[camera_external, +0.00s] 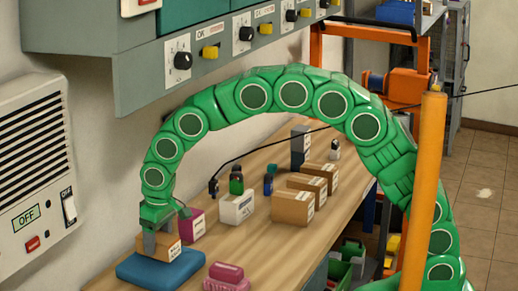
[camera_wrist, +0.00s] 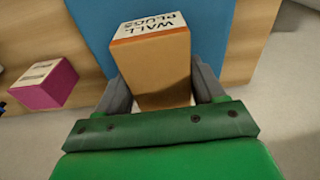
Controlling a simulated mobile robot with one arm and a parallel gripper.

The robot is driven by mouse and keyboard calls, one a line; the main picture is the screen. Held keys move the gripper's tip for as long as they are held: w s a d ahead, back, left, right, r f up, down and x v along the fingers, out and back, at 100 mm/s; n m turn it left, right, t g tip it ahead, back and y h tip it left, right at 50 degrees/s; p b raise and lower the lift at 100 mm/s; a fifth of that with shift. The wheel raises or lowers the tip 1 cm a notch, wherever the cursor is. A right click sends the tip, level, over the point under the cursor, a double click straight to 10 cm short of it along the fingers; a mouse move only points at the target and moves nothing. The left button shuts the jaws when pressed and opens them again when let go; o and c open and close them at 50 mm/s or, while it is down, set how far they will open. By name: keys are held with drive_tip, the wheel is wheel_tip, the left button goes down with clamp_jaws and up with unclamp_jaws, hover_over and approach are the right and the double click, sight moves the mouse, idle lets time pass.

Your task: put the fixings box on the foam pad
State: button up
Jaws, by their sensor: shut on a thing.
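The fixings box (camera_external: 173,252) is a small brown cardboard box with a white label, which reads "WALL PLUGS" on the box in the wrist view (camera_wrist: 152,68). My gripper (camera_external: 153,240) is shut on it, with one grey finger on each side in the wrist view (camera_wrist: 160,88). The foam pad (camera_external: 150,274) is a flat blue slab on the wooden bench, directly below the box; it also shows behind the box in the wrist view (camera_wrist: 210,50). The box is upright over the pad. I cannot tell whether its underside touches the pad.
A magenta box (camera_external: 190,225) stands just behind the pad, also in the wrist view (camera_wrist: 44,83). A pink object (camera_external: 226,278) lies to the right. A white box (camera_external: 237,207) and several brown cartons (camera_external: 291,206) stand farther back. Bare bench (camera_external: 262,239) lies between.

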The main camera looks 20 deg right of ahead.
drive_tip(key=shift+f, duration=0.8)
drive_tip(key=o, duration=1.3)
drive_tip(key=shift+f, duration=0.15)
drive_tip(key=shift+s+d+r, duration=0.15)
drive_tip(key=shift+r, duration=2)
